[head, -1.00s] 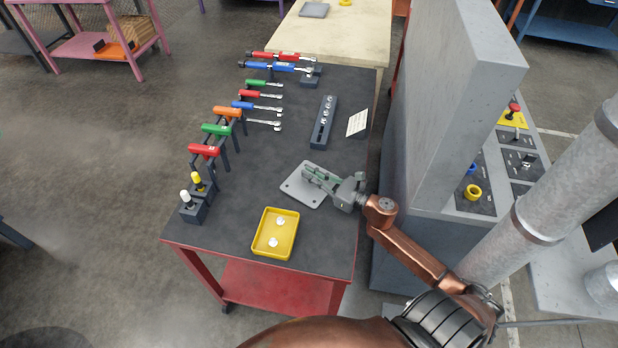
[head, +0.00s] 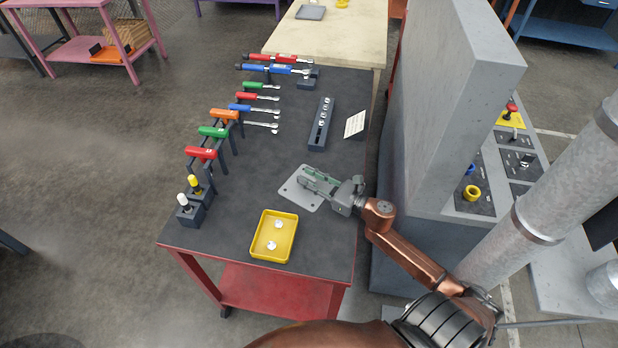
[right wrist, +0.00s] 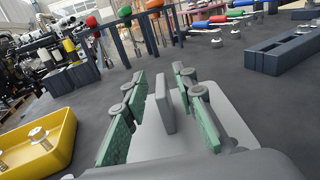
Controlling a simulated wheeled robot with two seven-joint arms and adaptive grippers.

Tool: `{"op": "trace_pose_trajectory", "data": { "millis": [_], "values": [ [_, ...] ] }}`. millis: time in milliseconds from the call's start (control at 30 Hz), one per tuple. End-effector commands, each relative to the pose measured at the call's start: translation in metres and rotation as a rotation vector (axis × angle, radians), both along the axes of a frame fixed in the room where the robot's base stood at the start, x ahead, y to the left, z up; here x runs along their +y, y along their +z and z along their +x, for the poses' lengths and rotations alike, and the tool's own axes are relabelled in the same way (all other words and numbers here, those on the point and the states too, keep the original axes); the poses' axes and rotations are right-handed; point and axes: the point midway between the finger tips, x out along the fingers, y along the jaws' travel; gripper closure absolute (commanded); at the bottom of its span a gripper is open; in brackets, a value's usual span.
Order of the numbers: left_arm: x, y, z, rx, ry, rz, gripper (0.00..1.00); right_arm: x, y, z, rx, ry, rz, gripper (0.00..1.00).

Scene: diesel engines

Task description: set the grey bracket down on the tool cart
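The grey bracket (head: 297,193) is a flat plate with corner holes and an upright rib. Its plate looks flat on the dark top of the red tool cart (head: 250,186), near the right edge. In the right wrist view the rib (right wrist: 164,98) stands between the two green-padded fingers, with a visible gap on each side. My right gripper (head: 317,182) is open, around the rib and low over the plate; it also shows in the right wrist view (right wrist: 160,112). Part of the plate is hidden under the gripper. My left gripper is not in view.
A yellow tray (head: 274,236) with two metal pieces stands in front of the bracket. A dark socket rail (head: 321,124) and a white card (head: 355,124) lie behind it. Racked tools line the left side. A tall grey panel (head: 440,110) stands close on the right.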

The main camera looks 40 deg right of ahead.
Motion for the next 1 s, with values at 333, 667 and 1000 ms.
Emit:
{"op": "trace_pose_trajectory", "data": {
  "millis": [333, 667, 1000],
  "values": [
    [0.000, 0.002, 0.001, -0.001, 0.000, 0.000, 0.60, -0.018, 0.000, -0.053, 0.003, -0.004, 0.001, 0.74],
    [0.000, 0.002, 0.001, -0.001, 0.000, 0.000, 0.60, -0.035, 0.001, -0.105, 0.001, -0.002, 0.001, 0.74],
    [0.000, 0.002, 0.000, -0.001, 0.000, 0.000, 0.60, -0.037, 0.002, -0.114, 0.000, 0.000, -0.001, 0.74]
  ]
}}
